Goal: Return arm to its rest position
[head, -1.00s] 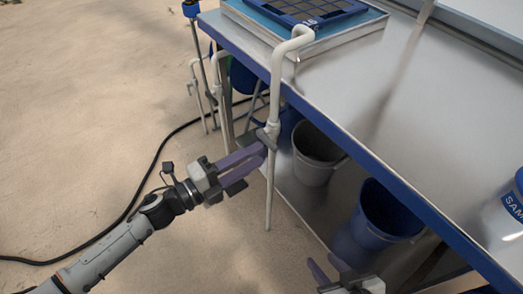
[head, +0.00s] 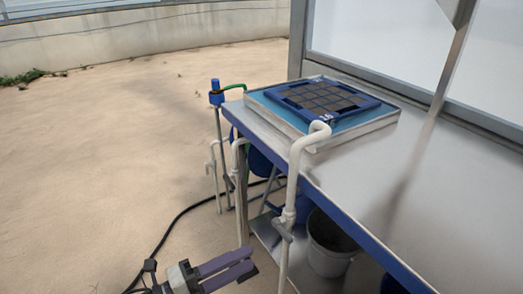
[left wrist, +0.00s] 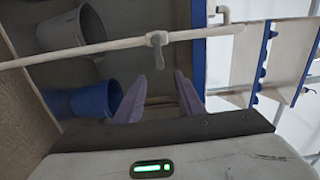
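My left gripper (head: 230,268) shows at the bottom of the head view, left of the white pipe (head: 291,195) and apart from it. Its two purple fingers are parted with nothing between them. In the left wrist view the fingers of the left gripper (left wrist: 160,98) are spread and empty, with the pipe and its grey valve handle (left wrist: 158,50) beyond them. My right gripper is outside both current views.
A metal table (head: 385,180) with a blue edge fills the right side. A blue seed tray (head: 365,104) sits in a shallow metal frame on it. Grey (head: 330,245) and blue (left wrist: 85,100) buckets stand below. A black hose (head: 170,228) crosses the open floor at left.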

